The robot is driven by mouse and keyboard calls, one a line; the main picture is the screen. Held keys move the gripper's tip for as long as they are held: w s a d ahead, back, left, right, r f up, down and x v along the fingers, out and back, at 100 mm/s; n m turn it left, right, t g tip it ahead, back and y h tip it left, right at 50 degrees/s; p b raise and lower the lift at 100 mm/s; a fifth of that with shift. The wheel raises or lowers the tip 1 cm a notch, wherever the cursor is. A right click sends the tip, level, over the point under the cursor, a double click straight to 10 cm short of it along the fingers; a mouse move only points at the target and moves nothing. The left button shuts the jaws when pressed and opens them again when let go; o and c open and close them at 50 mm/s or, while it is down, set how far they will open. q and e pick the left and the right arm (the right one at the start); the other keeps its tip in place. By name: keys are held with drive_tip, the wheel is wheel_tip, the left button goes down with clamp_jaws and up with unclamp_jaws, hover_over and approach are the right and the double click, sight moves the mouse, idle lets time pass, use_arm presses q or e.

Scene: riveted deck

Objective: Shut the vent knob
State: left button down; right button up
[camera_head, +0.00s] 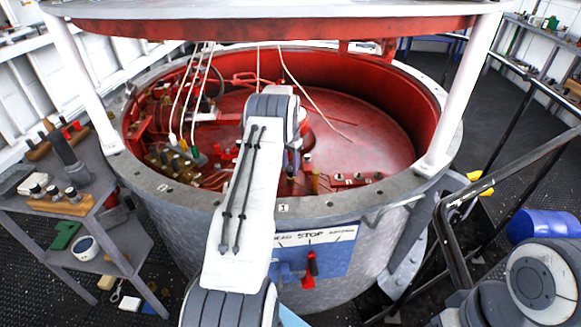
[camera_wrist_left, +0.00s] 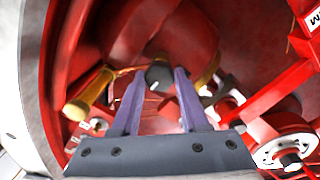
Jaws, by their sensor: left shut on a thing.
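My left arm reaches over the rim of the round red-lined tank (camera_head: 405,100), and my left gripper (camera_head: 293,165) is down inside it, mostly hidden by my arm in the head view. In the left wrist view, the two purple fingers of my left gripper (camera_wrist_left: 159,76) are shut on a small dark grey knob (camera_wrist_left: 158,76), which I take to be the vent knob. The knob sits in front of a red rounded body. Its marking and turn angle cannot be read. My right gripper is out of view; only part of my right arm shows at lower right.
A blue STOP panel (camera_head: 318,255) with a red lever (camera_head: 309,270) is on the tank's front. A dark railing (camera_head: 500,180) stands at right.

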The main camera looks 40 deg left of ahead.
sight(290, 168)
use_arm(q)
drive_tip(key=shift+c, duration=2.1)
unclamp_jaws()
drive_tip(key=shift+r, duration=0.1)
wheel_tip(290, 168, up, 10)
drive_tip(key=b, duration=0.1)
drive_tip(key=shift+a+r, duration=0.2)
drive_tip(key=shift+a, duration=0.05)
drive_tip(key=shift+d, duration=0.1)
